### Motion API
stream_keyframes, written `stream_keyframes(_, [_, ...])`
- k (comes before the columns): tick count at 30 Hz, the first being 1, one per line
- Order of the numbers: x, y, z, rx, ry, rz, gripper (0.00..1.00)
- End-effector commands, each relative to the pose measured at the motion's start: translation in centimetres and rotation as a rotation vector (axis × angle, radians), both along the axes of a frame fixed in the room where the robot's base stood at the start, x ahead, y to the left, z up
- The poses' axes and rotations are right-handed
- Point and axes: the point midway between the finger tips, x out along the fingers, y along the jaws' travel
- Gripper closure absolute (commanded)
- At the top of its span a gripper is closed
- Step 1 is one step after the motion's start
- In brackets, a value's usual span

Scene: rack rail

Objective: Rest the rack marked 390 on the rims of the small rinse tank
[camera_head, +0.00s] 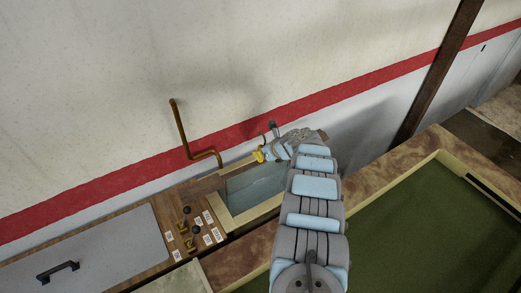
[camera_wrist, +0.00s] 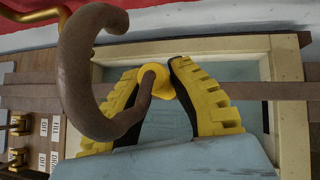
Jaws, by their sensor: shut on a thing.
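My gripper (camera_head: 262,155) is over the far part of the small rinse tank (camera_head: 256,213), which has cream rims and bluish liquid inside. In the wrist view its yellow-and-black fingers (camera_wrist: 158,82) are closed around the stem of a rusty brown hook (camera_wrist: 90,45), with a round yellow piece between them. A long brown bar (camera_wrist: 265,91), seemingly the rack's, passes behind the fingers and spans the tank opening across both side rims (camera_wrist: 287,60). I cannot tell whether the bar touches the rims. No 390 mark is readable.
A wooden panel with brass-based levers (camera_head: 187,226) and small white labels (camera_head: 208,217) lies left of the tank. Further left is a grey lid (camera_head: 90,250) with a dark handle. A brass pipe (camera_head: 182,130) rises behind. A large green-floored basin (camera_head: 420,230) lies right.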

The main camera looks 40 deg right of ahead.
Motion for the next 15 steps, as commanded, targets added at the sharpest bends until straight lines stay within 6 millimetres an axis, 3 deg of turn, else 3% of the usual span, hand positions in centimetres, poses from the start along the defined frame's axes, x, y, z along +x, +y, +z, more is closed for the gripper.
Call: stream_keyframes(15, [0.1, 0.0, -3.6, 0.000, -0.001, 0.000, 1.00])
